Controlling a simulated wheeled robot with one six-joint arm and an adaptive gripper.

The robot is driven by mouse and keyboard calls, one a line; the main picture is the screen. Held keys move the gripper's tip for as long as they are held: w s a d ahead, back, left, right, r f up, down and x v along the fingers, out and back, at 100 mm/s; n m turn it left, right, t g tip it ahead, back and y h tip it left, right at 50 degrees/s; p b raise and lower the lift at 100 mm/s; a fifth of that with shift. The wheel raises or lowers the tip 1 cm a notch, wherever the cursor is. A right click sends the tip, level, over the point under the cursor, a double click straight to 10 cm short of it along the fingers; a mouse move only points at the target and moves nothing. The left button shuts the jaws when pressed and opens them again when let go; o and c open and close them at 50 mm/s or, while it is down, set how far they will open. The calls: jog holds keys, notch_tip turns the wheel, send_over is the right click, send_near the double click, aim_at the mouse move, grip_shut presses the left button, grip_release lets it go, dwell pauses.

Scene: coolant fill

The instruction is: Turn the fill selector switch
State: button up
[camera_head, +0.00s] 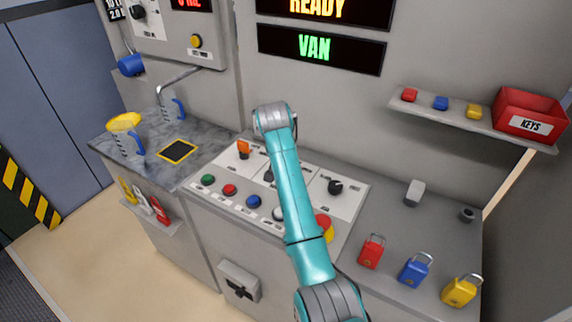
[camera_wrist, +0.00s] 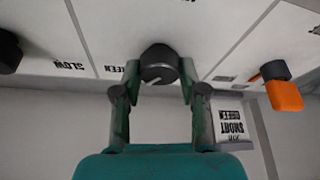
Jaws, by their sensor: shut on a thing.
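A dark round knob (camera_wrist: 158,62) with a light pointer line stands on the middle part of a pale panel in the wrist view. I take it for the fill selector switch. My gripper (camera_wrist: 158,78) has one finger on each side of the knob and is shut on it. The label beside the knob is partly hidden, and its full words cannot be read. In the head view my teal arm crosses in front of the panel (camera_head: 311,204) and hides most of the gripper and this knob.
An orange-handled switch (camera_head: 243,148) and a black knob (camera_head: 335,186) flank the middle knob. Several push buttons line the panel's front, with a red-and-yellow button (camera_head: 325,226) near my arm. Padlocks stand at right, and pitchers (camera_head: 128,138) at left. A sign reads VAN (camera_head: 315,47).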

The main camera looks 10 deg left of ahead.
jog(key=shift+m+h, duration=0.4)
jog(key=shift+m, duration=0.8)
jog(key=o, duration=1.1)
jog(key=shift+o, duration=0.2)
jog(key=v, duration=1.2)
jog(key=shift+w+a, duration=0.2)
jog(key=shift+w, duration=0.05)
jog(key=shift+f, duration=0.1)
